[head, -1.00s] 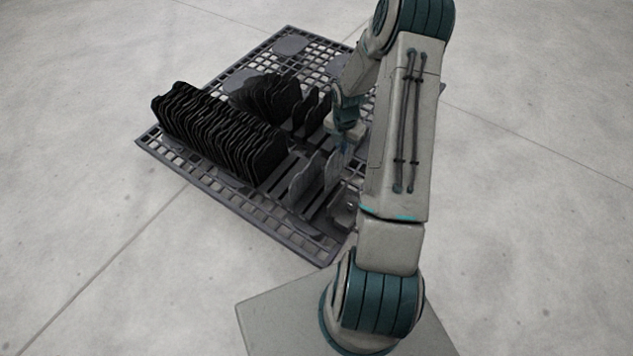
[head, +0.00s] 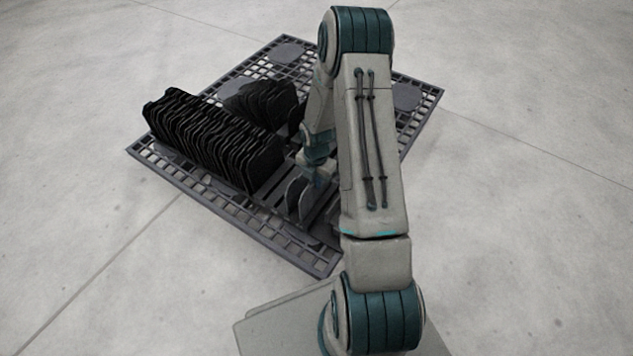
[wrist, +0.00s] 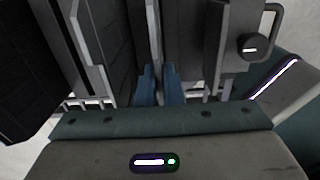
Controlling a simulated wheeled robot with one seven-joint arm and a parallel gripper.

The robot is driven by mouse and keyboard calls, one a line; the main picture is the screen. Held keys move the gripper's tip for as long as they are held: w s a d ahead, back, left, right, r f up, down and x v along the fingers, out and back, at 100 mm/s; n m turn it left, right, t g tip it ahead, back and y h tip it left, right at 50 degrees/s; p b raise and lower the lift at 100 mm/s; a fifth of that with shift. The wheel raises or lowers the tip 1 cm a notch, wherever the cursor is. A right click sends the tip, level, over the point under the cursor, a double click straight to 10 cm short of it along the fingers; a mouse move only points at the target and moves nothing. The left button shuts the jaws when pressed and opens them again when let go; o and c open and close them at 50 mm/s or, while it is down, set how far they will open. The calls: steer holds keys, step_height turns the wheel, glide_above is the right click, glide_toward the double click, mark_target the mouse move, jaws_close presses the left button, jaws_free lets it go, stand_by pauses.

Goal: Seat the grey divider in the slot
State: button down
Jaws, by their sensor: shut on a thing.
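My gripper (head: 320,172) points down over the rack on the pallet. In the wrist view its two blue fingertips (wrist: 159,84) are shut on a thin grey divider (wrist: 154,35), seen edge-on between them. In the head view, two grey plates stand upright close together just left of my gripper: one nearer the left (head: 292,195) and one beside it (head: 306,204). My arm partly covers this area. The slot itself is hard to make out, and I cannot tell whether the divider's lower edge is inside it.
A long row of black dividers (head: 212,138) stands at the left of the dark grid pallet (head: 232,222). A shorter black group (head: 262,102) stands behind. In the wrist view, a bracket with a round dark knob (wrist: 254,46) is right of my fingers. Open floor surrounds the pallet.

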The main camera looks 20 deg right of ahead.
steer(key=c, duration=2)
jaws_free()
steer(key=shift+f, duration=0.15)
steer(key=o, duration=0.4)
steer(key=shift+o, duration=0.2)
